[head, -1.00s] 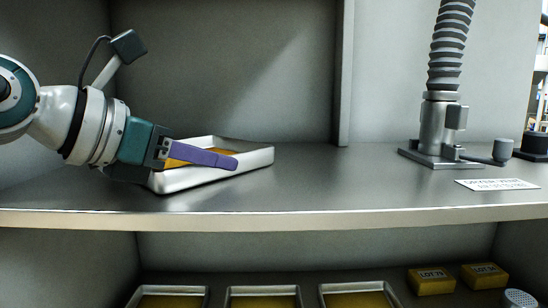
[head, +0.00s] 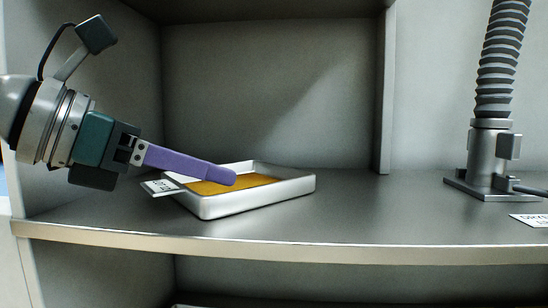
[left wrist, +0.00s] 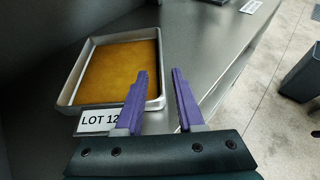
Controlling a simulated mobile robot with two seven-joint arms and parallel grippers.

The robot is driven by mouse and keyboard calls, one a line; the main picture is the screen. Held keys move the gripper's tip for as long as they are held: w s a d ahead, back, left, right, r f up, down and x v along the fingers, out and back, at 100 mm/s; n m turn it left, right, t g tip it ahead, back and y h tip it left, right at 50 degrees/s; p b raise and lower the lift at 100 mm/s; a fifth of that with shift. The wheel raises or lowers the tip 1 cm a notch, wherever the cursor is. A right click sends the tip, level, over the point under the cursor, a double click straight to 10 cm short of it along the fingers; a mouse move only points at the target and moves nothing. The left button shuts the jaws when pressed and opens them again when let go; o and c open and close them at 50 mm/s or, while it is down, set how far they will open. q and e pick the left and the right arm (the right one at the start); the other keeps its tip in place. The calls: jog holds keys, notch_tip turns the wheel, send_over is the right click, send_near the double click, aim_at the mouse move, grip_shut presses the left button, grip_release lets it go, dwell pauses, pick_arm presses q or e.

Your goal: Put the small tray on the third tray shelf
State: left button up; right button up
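The small tray (head: 260,199) is a shallow silver pan with an amber sheet in it, resting on a grey metal shelf. A white tag reading "LOT 12" (left wrist: 99,121) is on its near end in the left wrist view, where the tray (left wrist: 67,75) lies left of the fingers. My left gripper (head: 234,177) reaches in from the left, its purple fingers over the tray. In the left wrist view my left gripper (left wrist: 162,73) is open, with a clear gap between the fingers. My right gripper is not in view.
A ribbed hose on a metal stand (head: 490,160) is at the right, near a white label (head: 530,220). A dark bin (left wrist: 300,75) stands on the floor.

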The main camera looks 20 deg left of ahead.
pick_arm(q)
jog(key=v, duration=0.4)
jog(key=shift+s, duration=0.15)
